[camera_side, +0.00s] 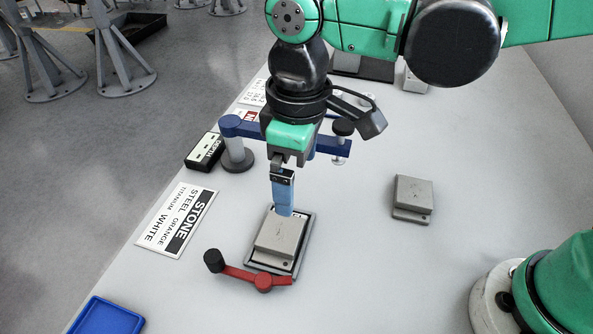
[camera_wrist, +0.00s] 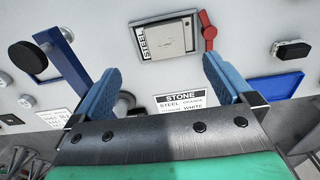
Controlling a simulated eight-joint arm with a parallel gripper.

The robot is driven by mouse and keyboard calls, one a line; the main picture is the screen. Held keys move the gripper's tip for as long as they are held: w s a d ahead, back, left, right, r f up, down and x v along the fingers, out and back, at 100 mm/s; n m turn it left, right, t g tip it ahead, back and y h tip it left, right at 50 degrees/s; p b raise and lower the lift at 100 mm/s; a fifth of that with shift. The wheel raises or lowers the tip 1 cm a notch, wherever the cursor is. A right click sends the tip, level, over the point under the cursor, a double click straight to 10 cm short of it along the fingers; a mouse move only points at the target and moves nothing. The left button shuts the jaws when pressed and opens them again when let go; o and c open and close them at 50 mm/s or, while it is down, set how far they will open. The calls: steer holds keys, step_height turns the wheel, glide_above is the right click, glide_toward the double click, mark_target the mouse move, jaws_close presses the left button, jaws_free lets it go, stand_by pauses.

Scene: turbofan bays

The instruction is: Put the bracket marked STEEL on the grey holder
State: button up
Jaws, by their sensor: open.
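A flat grey bracket (camera_side: 279,238) lies in a shallow dark-rimmed grey holder (camera_side: 302,250). In the wrist view the same bracket (camera_wrist: 172,37) has a white strip reading STEEL (camera_wrist: 142,41) along its left side. I cannot tell whether the strip is on the bracket or the holder. My gripper (camera_side: 283,211) points down over the holder's far edge, and its height above it is unclear. In the wrist view the gripper (camera_wrist: 166,78) has its blue fingers wide apart with nothing between them. A second grey bracket (camera_side: 413,195) lies on the table to the right, with no readable mark.
A red clamp arm (camera_side: 240,274) with a black knob sits at the holder's near side. A blue clamp arm (camera_side: 240,127) stands behind my gripper. A STONE sign (camera_side: 178,221) lies left, a blue tray (camera_side: 106,317) at the near left.

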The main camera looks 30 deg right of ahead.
steer(key=d+m+t, duration=0.7)
steer(key=d+m, duration=0.1)
steer(key=d, duration=1.2)
steer(key=shift+r+m, duration=0.25)
steer(key=shift+m, duration=0.15)
